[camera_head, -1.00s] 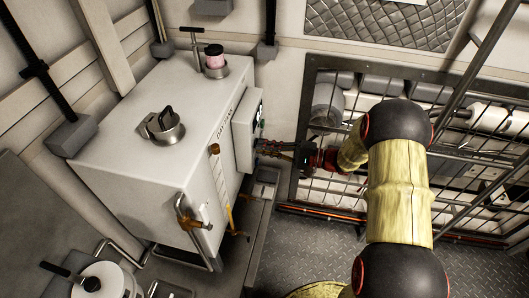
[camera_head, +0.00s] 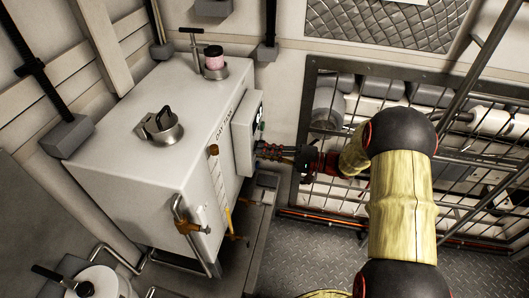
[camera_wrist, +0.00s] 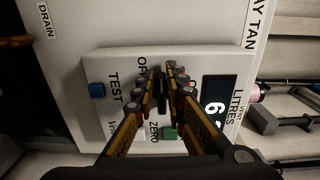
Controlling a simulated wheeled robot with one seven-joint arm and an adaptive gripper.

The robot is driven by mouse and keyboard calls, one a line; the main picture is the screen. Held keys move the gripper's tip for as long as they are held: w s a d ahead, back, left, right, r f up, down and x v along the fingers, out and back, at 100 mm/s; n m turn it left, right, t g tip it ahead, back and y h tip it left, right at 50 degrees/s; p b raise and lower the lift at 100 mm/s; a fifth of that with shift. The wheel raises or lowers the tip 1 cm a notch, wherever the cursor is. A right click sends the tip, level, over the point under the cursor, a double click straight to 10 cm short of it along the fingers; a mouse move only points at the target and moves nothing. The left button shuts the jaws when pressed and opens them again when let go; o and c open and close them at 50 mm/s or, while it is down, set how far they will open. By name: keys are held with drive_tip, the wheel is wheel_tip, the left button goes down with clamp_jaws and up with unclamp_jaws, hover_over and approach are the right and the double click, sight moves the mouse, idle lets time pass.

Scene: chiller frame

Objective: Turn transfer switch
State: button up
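The grey control panel (camera_head: 243,136) is on the side of the white day tank (camera_head: 160,130), facing my gripper (camera_head: 262,151). In the wrist view the panel (camera_wrist: 105,65) fills the middle. A small black switch knob (camera_wrist: 161,84) stands between the fingertips of my gripper (camera_wrist: 160,76), near lettering partly hidden by the left finger. One finger is on each side of the knob, with a narrow gap between the tips. I cannot tell whether they touch it. The knob is hidden in the head view.
The panel has a blue TEST button (camera_wrist: 97,90), a green button (camera_wrist: 169,133) by ZERO, and a dark LITRES display (camera_wrist: 213,100) partly covered by a finger. A barred rack (camera_head: 330,190) stands close behind my arm. Brass valves (camera_head: 188,227) sit on the tank's front.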

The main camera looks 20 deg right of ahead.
drive_tip(key=o, duration=0.4)
drive_tip(key=shift+d, duration=0.1)
drive_tip(key=v, duration=1.1)
drive_tip(key=shift+s+d, duration=0.25)
drive_tip(key=shift+d, duration=0.1)
